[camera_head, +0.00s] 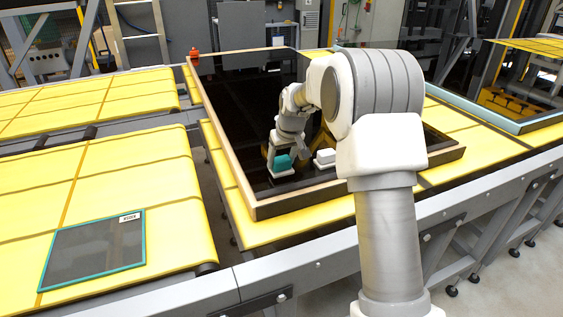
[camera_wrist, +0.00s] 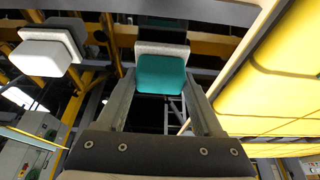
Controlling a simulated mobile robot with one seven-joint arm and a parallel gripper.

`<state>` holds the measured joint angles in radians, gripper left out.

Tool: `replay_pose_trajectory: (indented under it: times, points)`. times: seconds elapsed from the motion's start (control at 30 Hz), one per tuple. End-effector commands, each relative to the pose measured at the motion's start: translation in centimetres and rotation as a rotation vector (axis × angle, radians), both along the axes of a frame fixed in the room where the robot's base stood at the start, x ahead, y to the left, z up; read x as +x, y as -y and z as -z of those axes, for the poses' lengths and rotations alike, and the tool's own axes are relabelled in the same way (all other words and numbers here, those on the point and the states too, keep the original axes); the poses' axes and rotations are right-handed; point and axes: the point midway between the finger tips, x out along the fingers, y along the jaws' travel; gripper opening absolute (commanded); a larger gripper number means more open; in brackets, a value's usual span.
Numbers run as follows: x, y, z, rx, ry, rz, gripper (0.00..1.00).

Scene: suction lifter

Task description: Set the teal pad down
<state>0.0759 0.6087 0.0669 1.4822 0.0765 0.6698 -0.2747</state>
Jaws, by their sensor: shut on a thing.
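The teal pad (camera_head: 282,161) is a small block with a pale underside. It is over the near-left part of a dark glossy panel (camera_head: 235,110) in a light wooden frame. My gripper (camera_head: 281,155) is shut on the pad. In the wrist view, the teal pad (camera_wrist: 161,75) sits between the two grey fingers of my gripper (camera_wrist: 162,84). The pad is at or very close to the glossy surface, with what looks like its reflection against it. I cannot tell whether they touch.
A white pad (camera_head: 325,156) stands on the panel just right of the teal one; it also shows in the wrist view (camera_wrist: 44,52). A teal-edged glass pane (camera_head: 95,255) lies on the yellow conveyor at left. The panel's far-left area is clear.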

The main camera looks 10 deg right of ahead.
Motion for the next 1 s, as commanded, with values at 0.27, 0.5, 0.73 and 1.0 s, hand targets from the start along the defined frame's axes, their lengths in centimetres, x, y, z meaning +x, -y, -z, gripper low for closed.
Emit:
replay_pose_trajectory:
  times: [0.27,0.5,0.73,1.0]
  points:
    - [0.00,0.02,1.00,0.000,0.001,0.000,0.16]
    - [-0.02,0.02,1.29,0.000,0.001,0.000,0.81]
    - [-0.01,0.02,1.27,0.000,0.001,0.000,0.98]
    - [-0.08,0.05,0.57,0.000,0.003,0.000,0.98]
